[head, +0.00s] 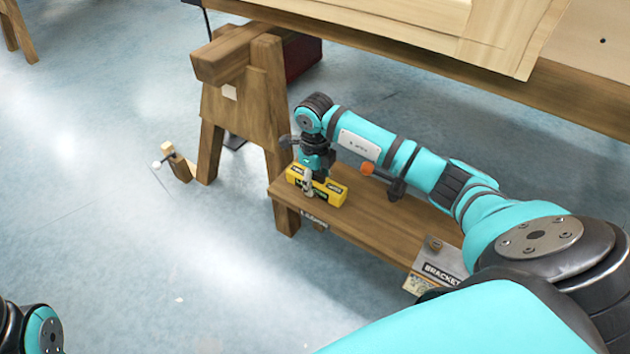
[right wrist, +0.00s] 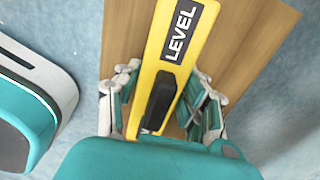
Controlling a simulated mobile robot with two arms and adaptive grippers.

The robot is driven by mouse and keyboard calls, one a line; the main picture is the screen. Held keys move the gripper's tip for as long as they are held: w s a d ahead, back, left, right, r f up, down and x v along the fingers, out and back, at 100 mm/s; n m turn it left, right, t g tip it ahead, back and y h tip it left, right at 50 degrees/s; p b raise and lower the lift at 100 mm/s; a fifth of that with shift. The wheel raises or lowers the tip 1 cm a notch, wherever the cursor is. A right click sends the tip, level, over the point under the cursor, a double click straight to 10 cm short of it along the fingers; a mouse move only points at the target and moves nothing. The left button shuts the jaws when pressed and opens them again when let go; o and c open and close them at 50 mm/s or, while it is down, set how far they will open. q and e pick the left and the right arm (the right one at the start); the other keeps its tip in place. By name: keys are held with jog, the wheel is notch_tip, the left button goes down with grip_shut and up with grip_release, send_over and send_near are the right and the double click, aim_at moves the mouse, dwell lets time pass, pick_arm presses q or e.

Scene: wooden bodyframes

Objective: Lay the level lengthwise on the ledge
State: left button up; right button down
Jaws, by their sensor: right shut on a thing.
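The yellow level (head: 331,192) is at the left end of the wooden ledge (head: 375,228). It runs roughly along the ledge's length. My right gripper (head: 309,184) is shut on the level from above. In the right wrist view the level (right wrist: 178,60) shows its LEVEL label and a black block, with fingers on both sides of it and the ledge (right wrist: 250,45) beneath. I cannot tell whether the level touches the ledge or hangs just above it. My left gripper is out of view; only part of the left arm shows at the lower left.
A wooden trestle leg (head: 245,105) stands at the ledge's left end. A tool with an orange end (head: 367,169) is beside my right forearm. A BRACKET box (head: 437,271) is at the ledge's near right end. A workbench top (head: 400,35) overhangs behind. The floor at left is mostly clear.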

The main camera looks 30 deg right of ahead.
jog(key=c, duration=0.8)
grip_release()
jog(key=shift+o, duration=0.2)
